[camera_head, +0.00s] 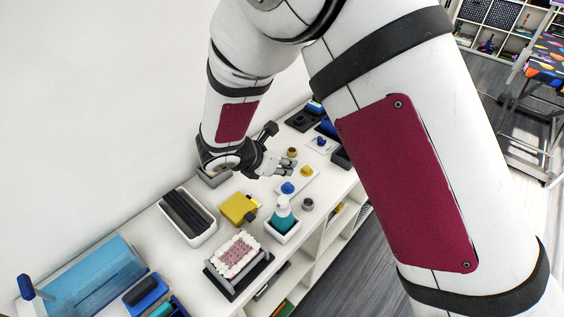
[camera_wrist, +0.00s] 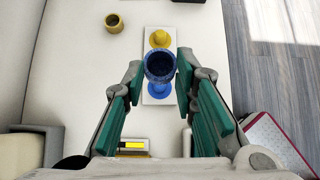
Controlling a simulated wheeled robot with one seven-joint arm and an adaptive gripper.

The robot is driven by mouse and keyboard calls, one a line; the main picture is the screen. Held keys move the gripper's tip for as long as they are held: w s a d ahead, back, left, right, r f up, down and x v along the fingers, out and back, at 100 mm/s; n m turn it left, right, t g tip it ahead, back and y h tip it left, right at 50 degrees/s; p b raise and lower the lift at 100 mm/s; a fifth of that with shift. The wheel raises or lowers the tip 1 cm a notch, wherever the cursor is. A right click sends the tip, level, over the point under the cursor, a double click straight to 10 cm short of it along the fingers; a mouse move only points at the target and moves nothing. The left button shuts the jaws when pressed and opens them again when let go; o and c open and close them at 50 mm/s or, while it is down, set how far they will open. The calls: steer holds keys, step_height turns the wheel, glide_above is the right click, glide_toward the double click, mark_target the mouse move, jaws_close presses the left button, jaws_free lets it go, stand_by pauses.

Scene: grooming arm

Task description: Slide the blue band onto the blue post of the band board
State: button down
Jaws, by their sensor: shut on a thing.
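The blue band (camera_wrist: 160,66) is a dark blue ring between the fingertips of my gripper (camera_wrist: 160,70), which is shut on it. In the wrist view the band overlaps the blue post (camera_wrist: 160,92), whose lighter blue base shows just below it. The gap in height between them cannot be told. The white band board (camera_wrist: 158,101) also carries a yellow post (camera_wrist: 160,38). In the head view my gripper (camera_head: 287,166) is beside the board, near the blue post (camera_head: 288,187) and yellow post (camera_head: 306,171). The blue band cannot be made out there.
A loose yellow band (camera_wrist: 115,23) lies on the white top left of the board, also in the head view (camera_head: 292,152). A wall runs behind.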

steer(key=b, duration=0.4)
glide_above(286, 186)
steer(key=s+a, duration=0.1)
steer(key=shift+s+f, duration=0.1)
steer(key=shift+f, duration=2.75)
steer(key=shift+f+b, duration=1.65)
steer(key=shift+f, duration=0.1)
steer(key=c, duration=1.2)
jaws_free()
steer(key=shift+r, duration=0.1)
steer(key=shift+v, duration=6)
